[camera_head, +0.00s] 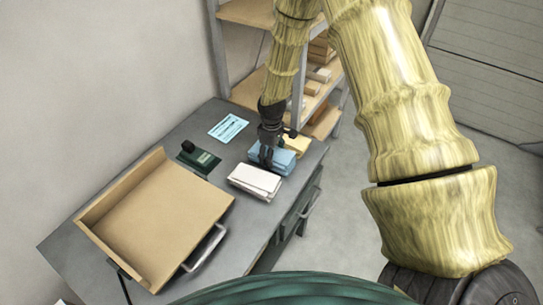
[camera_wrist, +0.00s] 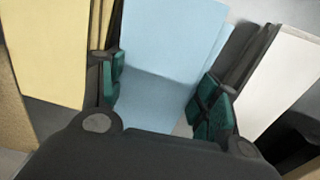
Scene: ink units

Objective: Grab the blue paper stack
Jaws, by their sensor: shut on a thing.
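The blue paper stack (camera_head: 283,160) lies on the grey table near its right edge, between a white stack and a yellow stack. My gripper (camera_head: 266,158) reaches down onto it from above. In the wrist view, the blue paper stack (camera_wrist: 168,50) lies between the two green-padded fingers of my gripper (camera_wrist: 160,98), which are shut on it. In the head view the fingers hide part of the stack, and I cannot tell whether it is lifted off the table.
The white stack (camera_head: 256,181) is close on one side, the yellow stack (camera_head: 297,144) on the other. A tan tray (camera_head: 150,215) with a handle fills the table's left. A light-blue sheet (camera_head: 228,128) and a green stapler-like object (camera_head: 199,158) lie behind. Shelves (camera_head: 245,12) stand at the back.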

